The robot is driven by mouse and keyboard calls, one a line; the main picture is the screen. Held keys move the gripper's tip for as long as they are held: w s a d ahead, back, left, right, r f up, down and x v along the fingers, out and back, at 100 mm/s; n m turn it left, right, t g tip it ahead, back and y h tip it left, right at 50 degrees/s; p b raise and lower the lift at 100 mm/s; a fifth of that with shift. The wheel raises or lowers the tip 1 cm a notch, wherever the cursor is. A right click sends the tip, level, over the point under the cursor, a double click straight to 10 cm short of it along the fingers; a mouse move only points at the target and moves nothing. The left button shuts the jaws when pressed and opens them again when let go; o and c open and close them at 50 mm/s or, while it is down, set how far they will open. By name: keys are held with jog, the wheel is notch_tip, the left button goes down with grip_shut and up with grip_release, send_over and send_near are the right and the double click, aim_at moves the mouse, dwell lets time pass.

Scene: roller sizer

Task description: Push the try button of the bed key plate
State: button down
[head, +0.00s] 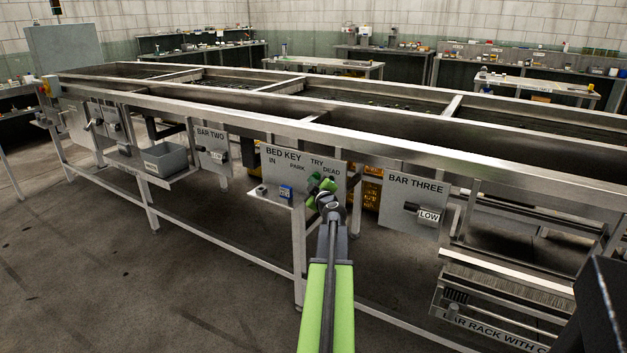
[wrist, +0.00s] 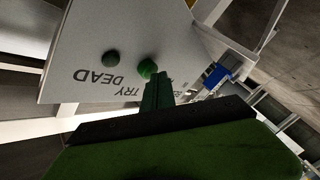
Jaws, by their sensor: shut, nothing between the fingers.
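The bed key plate (head: 298,181) is a pale panel under the machine's front rail, lettered IN, PARK, TRY and DEAD. It also shows upside down in the wrist view (wrist: 75,45). There the try button (wrist: 147,67) is a round green knob near the word TRY. A darker round knob (wrist: 110,58) sits beside it near DEAD. My gripper (head: 322,184) is shut and empty in front of the plate's right part. In the wrist view its fingertips (wrist: 157,78) are just by the try button and overlap its lower edge; I cannot tell whether they touch.
A blue piece (head: 285,191) sits on a small ledge left of my gripper. The bar three plate (head: 411,206) with its LOW tag is to the right, the bar two plate (head: 212,150) to the left. A grey bin (head: 160,158) stands farther left. Floor at front left is clear.

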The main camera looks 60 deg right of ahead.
jog(key=shift+d, duration=0.35)
dwell(0.5)
jog(key=shift+a, duration=1)
jog(key=a, duration=0.5)
dwell(0.5)
